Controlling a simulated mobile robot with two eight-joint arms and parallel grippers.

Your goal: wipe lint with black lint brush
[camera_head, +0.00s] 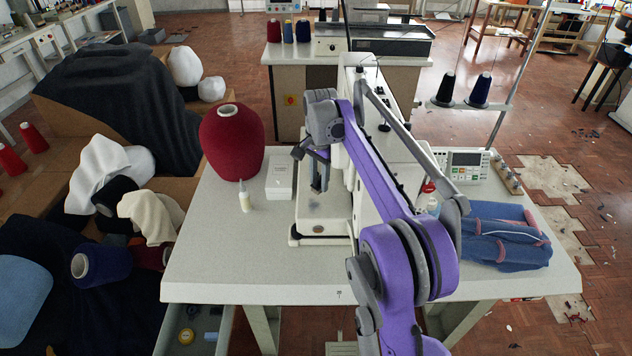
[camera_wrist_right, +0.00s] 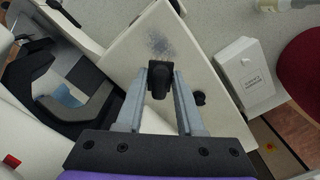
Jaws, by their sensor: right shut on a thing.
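My right gripper (camera_head: 318,186) is over the pale plate of the buttonhole machine (camera_head: 325,228). In the right wrist view its two grey fingers (camera_wrist_right: 160,78) are shut on the black lint brush (camera_wrist_right: 159,84). The brush's far end points toward the plate; whether it touches cannot be told. A patch of grey-blue lint (camera_wrist_right: 162,45) lies on the plate just beyond the brush, and shows faintly in the head view (camera_head: 313,205). In the head view the brush is mostly hidden by the gripper. My left gripper is not in view.
A white box (camera_head: 280,180), a small bottle (camera_head: 245,196) and a large red yarn cone (camera_head: 231,142) stand left of the machine. Folded denim (camera_head: 505,238) lies at the right. The table's (camera_head: 240,268) front left is clear. A dark knob (camera_wrist_right: 199,98) sits on the plate.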

